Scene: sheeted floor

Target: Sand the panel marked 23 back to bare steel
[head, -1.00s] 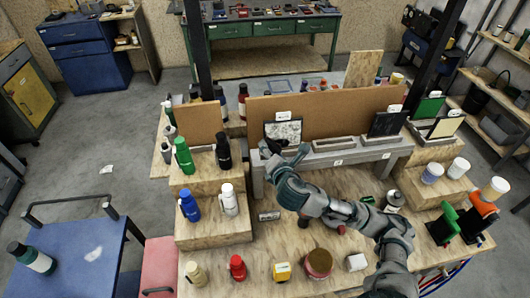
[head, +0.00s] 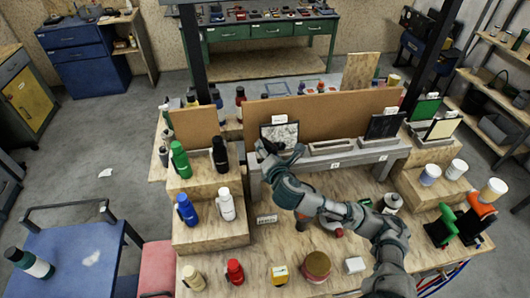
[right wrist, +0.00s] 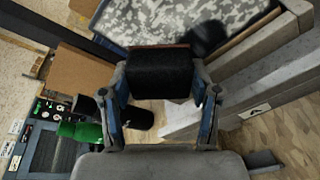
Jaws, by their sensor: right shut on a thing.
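A panel with a mottled grey and white surface (head: 280,132) stands upright in the grey rack (head: 372,156). A small white tag sits above it, and its number is too small to read. The panel fills the top of the right wrist view (right wrist: 155,22). My right gripper (head: 266,151) is at the panel's lower left part, shut on a black block (right wrist: 160,74) with a thin reddish-brown edge on the panel side. I cannot tell whether the block touches the panel. The gripper hides the panel's lower left corner. My left gripper is not in view.
A dark panel (head: 383,126) stands further right in the rack, past an empty slot. A green panel (head: 425,108) and a pale panel (head: 442,129) stand at far right. Bottles, including a green one (head: 180,160), stand on wooden steps at left. A brown board rises behind the rack.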

